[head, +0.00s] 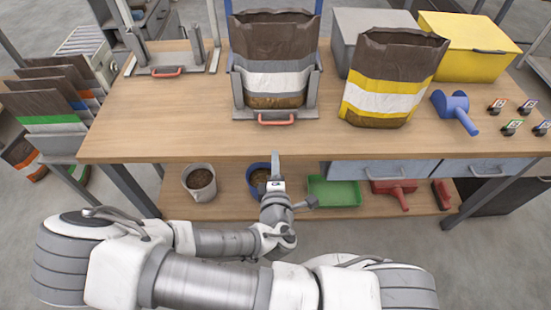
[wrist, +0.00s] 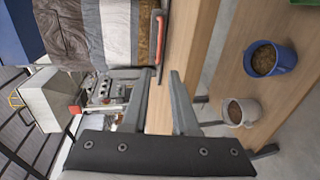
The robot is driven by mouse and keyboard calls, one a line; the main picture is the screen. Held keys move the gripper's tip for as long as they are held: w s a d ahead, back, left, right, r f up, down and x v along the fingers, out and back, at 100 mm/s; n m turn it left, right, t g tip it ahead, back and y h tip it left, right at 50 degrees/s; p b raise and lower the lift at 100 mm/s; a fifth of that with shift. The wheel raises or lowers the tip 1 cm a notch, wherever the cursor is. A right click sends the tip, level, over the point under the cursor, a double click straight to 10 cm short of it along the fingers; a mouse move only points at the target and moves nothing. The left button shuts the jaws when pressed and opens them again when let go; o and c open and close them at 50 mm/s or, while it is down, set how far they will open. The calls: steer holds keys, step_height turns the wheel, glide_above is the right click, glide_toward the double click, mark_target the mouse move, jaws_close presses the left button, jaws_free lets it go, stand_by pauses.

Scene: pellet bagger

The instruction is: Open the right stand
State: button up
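The right stand (head: 237,92) is a grey metal frame on the bench, holding an open brown, grey and white bag (head: 275,62). Its red-orange handle (head: 276,121) is at the front, near the bench edge. In the wrist view the handle (wrist: 157,38) shows beyond the fingertips, beside the bag (wrist: 110,30). My gripper (head: 276,156) is at the front edge of the bench, in front of the handle and apart from it. In the wrist view its two fingers (wrist: 160,76) are spread with nothing between them.
The left stand (head: 165,72), with its own red handle, is empty. A yellow-striped bag (head: 385,85), a blue scoop (head: 455,110) and small tags (head: 510,127) are to the right. A white bucket (head: 199,181) and a blue bucket (head: 258,178) sit on the lower shelf. The bench front is mostly clear.

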steer(key=shift+p+v, duration=0.4)
steer(key=shift+v, duration=0.4)
steer(key=shift+d, duration=0.1)
step_height(320, 180, up, 17)
steer(key=s+m+g+y+p, duration=0.2)
steer(key=m+g, duration=0.8)
steer(key=m, duration=0.5)
steer(key=s+d+r+m+h, duration=0.2)
steer(key=s+d+r+m, duration=0.1)
steer(key=s+d+r, duration=0.8)
step_height(320, 180, up, 4)
steer(key=shift+d, duration=1.05)
